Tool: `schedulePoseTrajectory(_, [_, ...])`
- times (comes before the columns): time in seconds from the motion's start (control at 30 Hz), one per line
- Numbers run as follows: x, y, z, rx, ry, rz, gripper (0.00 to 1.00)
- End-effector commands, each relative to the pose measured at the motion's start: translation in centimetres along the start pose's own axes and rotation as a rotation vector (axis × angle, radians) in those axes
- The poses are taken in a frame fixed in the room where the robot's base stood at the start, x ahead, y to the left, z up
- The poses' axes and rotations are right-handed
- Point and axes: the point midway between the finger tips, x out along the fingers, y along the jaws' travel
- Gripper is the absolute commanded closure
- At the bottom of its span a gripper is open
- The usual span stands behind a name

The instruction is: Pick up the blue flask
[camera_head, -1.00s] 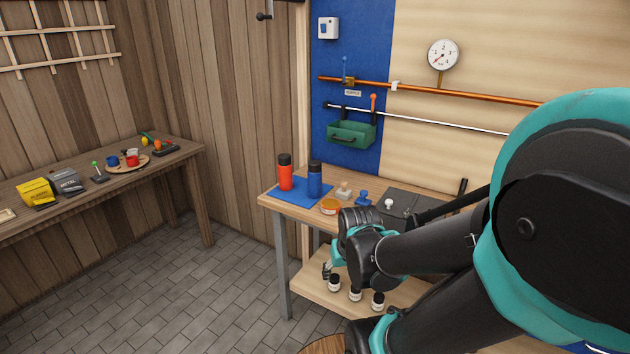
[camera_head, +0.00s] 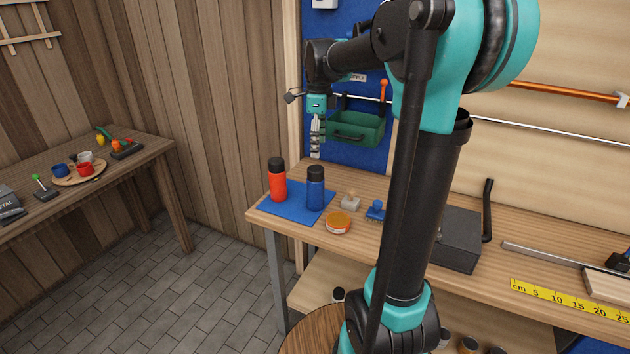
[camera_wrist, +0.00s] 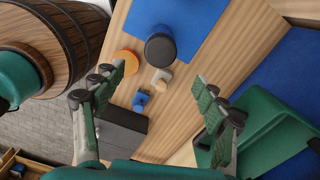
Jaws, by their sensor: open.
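The blue flask (camera_head: 315,192) stands upright with a black cap on a blue mat (camera_head: 288,213), right of an orange-red flask (camera_head: 278,182). In the wrist view, the blue flask (camera_wrist: 160,46) is seen mostly from above, its black cap hiding much of the body. My gripper (camera_head: 316,150) points down above the bench, higher than the flask and apart from it. In the wrist view, my gripper (camera_wrist: 160,80) has its two fingers spread wide with nothing between them, and the flask lies beyond the fingertips.
An orange-lidded tin (camera_head: 338,223), a small pale stamp-like object (camera_head: 350,201) and a blue brush (camera_head: 376,211) sit right of the mat. A green bin (camera_head: 356,130) hangs on the back wall near my gripper. A dark box (camera_head: 455,240) stands farther right.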

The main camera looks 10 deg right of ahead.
Motion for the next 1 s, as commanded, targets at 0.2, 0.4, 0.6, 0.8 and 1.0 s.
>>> schedulePoseTrajectory(0.2, [1.8,-0.1,0.1,0.033,0.003,0.006,0.28])
schedulePoseTrajectory(0.4, [5.8,-0.1,0.2,0.031,0.002,0.005,0.28])
schedulePoseTrajectory(0.6, [9.6,-0.1,0.2,0.030,0.002,0.005,0.28])
schedulePoseTrajectory(0.8, [11.7,0.0,0.2,0.030,0.002,0.005,0.28])
schedulePoseTrajectory(1.0, [13.1,0.1,0.4,0.029,0.002,0.005,0.28])
